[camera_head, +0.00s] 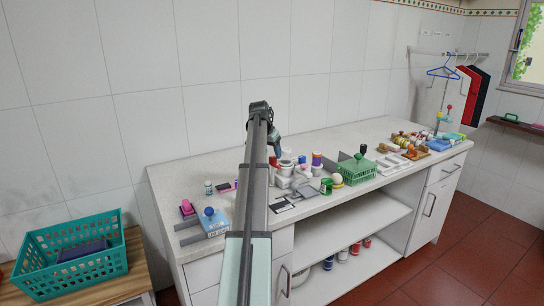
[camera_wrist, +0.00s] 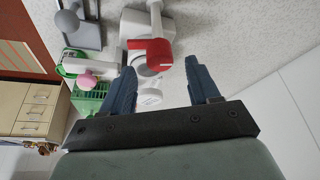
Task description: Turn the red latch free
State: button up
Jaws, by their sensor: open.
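The red latch (camera_wrist: 150,50) shows in the wrist view as a red, rounded piece on a white fixture (camera_wrist: 134,26). A small red patch (camera_head: 272,160) beside my gripper in the head view may be the same latch. My gripper (camera_wrist: 160,66) is open, with its two dark blue fingers apart and nothing held between them. The latch lies just beyond the fingertips, closer to the left finger. I cannot tell whether that finger touches it. In the head view my arm hides part of the counter, and my gripper (camera_head: 276,146) is small over its back middle.
The stone counter (camera_head: 165,185) carries white fixtures, a green basket (camera_head: 357,172), a blue block with a round knob (camera_head: 209,212) and several small items at right. A teal basket (camera_head: 75,268) stands at lower left. The counter's back left is clear.

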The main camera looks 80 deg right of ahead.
jog(key=shift+x, duration=1.2)
jog(key=c, duration=1)
jog(key=shift+m+g, duration=0.7)
jog(key=shift+m, duration=0.9)
jog(key=shift+c, duration=0.3)
jog(key=shift+y, duration=0.3)
jog(key=o, duration=1.1)
jog(key=shift+c, duration=0.2)
jog(key=shift+r, duration=0.1)
jog(key=v, duration=1.3)
jog(key=shift+a+r, duration=0.2)
jog(key=shift+r, duration=0.1)
